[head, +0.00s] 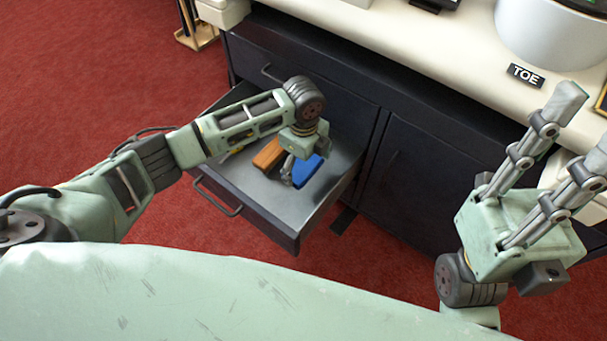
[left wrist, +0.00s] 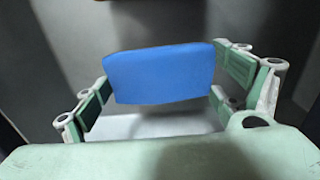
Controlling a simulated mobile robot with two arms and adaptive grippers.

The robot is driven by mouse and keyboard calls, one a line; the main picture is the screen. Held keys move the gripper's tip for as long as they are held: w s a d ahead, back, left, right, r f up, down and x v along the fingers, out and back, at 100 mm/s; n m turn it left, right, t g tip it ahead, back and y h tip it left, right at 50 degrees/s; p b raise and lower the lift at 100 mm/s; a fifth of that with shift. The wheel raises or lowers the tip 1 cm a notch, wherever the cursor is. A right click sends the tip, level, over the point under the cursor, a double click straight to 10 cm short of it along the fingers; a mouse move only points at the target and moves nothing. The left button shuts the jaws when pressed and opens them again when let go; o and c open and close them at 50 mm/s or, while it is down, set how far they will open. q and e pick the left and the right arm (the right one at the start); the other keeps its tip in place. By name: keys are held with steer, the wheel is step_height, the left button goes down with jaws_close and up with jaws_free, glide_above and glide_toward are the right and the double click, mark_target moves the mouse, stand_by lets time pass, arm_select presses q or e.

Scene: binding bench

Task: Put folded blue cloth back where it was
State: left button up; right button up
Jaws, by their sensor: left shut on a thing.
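The folded blue cloth (head: 306,170) is in the open drawer (head: 273,216), toward its right side. In the left wrist view the cloth (left wrist: 160,74) spans the gap between the two fingers. My left gripper (head: 291,172) points down into the drawer and is shut on the cloth; it also shows in the left wrist view (left wrist: 160,86). I cannot tell whether the cloth touches the drawer floor. My right gripper (head: 572,146) is at the right, away from the drawer, with its two fingers apart and nothing between them.
A brown block-like object (head: 268,153) lies in the drawer left of the cloth. The drawer's right wall is close to the cloth. A closed cabinet door (head: 415,185) is at right.

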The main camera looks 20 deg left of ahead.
mark_target(304, 173)
arm_select(q)
step_height(304, 173, down, 4)
steer(key=shift+b, duration=1.1)
steer(key=shift+f, duration=0.35)
steer(key=shift+r, duration=0.1)
steer(key=o, duration=0.7)
steer(key=shift+f, duration=0.2)
steer(key=shift+c, duration=0.2)
steer(key=shift+o, duration=1.2)
steer(key=shift+r, duration=0.1)
